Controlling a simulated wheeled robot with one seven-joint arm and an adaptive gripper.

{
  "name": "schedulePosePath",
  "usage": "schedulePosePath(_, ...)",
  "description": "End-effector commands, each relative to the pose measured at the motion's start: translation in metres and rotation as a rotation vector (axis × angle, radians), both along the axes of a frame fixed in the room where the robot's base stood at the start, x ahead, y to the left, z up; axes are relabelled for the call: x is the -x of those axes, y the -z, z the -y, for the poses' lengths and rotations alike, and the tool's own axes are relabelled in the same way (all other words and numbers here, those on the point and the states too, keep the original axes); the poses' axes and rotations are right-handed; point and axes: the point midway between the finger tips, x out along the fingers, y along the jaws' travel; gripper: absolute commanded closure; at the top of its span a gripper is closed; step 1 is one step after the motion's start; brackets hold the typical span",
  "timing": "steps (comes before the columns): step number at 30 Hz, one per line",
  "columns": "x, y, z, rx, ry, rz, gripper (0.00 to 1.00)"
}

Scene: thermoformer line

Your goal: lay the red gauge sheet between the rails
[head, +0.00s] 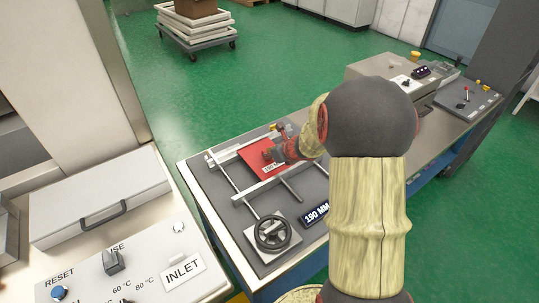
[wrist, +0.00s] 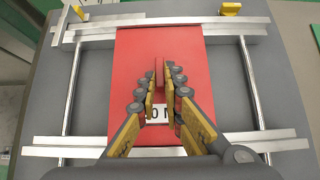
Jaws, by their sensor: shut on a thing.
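The red gauge sheet (head: 259,165) is a flat red plate with a white label on its near edge, over the grey bed at the left of the bench. In the wrist view the sheet (wrist: 190,52) looks square to the rails and overlaps the far rail (wrist: 120,22) and near rail (wrist: 80,141) in the picture. I cannot tell whether it rests or hangs just above them. My gripper (wrist: 160,84) is shut on a small upright red grip at the sheet's middle; it also shows in the head view (head: 272,155). The fingers partly hide the label.
A handwheel (head: 272,233) and a 190 MM display (head: 316,212) sit at the bed's near side. Thin metal rods (wrist: 252,85) cross under the rails. A control panel (head: 130,262) marked INLET stands at the left.

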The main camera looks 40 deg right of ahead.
Motion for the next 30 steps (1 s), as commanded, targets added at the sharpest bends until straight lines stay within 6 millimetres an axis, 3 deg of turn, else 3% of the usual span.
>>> schedulePosePath(4,0.0,0.004,0.0,0.0,0.0,0.001,1.0)
schedulePosePath(5,0.0,0.003,0.0,0.0,0.0,0.001,0.9)
schedulePosePath(15,0.0,0.003,0.0,0.0,0.0,0.0,0.71)
schedulePosePath(25,0.001,0.002,0.0,0.0,0.0,0.0,0.7)
schedulePosePath(30,0.012,-0.01,0.0,0.002,0.001,0.002,0.7)
